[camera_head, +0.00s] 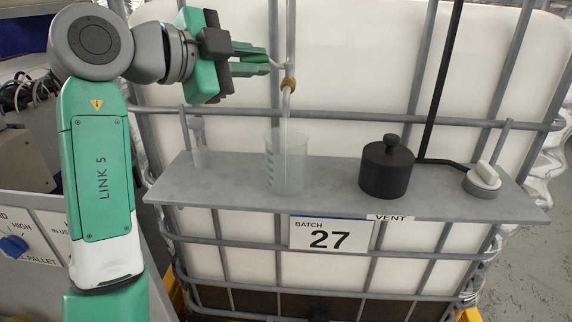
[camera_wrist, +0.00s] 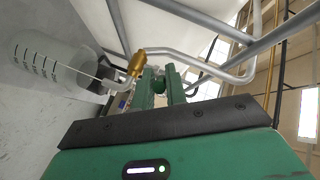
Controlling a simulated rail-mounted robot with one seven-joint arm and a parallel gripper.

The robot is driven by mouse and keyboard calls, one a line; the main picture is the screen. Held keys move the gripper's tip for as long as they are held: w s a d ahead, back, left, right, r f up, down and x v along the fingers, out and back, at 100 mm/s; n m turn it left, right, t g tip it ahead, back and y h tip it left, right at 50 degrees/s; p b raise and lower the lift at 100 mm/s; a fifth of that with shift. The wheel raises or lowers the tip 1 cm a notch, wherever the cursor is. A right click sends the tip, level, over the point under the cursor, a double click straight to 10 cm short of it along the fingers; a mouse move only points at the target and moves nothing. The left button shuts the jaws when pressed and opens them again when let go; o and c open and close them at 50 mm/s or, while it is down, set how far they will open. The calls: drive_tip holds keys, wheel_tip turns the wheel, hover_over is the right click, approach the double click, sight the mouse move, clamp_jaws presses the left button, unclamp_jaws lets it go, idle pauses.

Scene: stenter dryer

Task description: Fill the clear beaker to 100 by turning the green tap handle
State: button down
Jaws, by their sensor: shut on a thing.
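The clear beaker (camera_head: 287,172) stands upright on the grey shelf, below the tap. In the wrist view the beaker (camera_wrist: 42,62) appears on its side at upper left, with dark graduation marks; I cannot read its fill level. The tap has a brass body (camera_head: 289,85) and a pale spout (camera_head: 286,110) above the beaker. In the wrist view a thin pale line, seemingly water, runs from the spout mouth towards the beaker. My gripper (camera_head: 269,62) is at the tap, its fingers shut on the green tap handle (camera_wrist: 158,85), which they mostly hide.
Metal cage bars surround the white tank (camera_head: 360,60). A sign reads BATCH 27 (camera_head: 331,234).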

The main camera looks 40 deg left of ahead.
drive_tip(key=shift+f, duration=0.2)
drive_tip(key=shift+d+f+n+y+b, duration=0.2)
drive_tip(key=shift+n+y+b, duration=0.25)
drive_tip(key=shift+b, duration=0.25)
drive_tip(key=shift+s+d+r+n+y, duration=0.15)
drive_tip(key=shift+r+n+y, duration=0.1)
drive_tip(key=shift+n+y, duration=0.3)
drive_tip(key=shift+s+d+n+y+b, duration=0.1)
drive_tip(key=shift+d+n+y+b, duration=0.3)
drive_tip(key=shift+y, duration=0.3)
drive_tip(key=shift+d+n+y+b, duration=0.1)
drive_tip(key=shift+n+y+b, duration=0.1)
drive_tip(key=shift+n+y, duration=0.4)
idle(5.2)
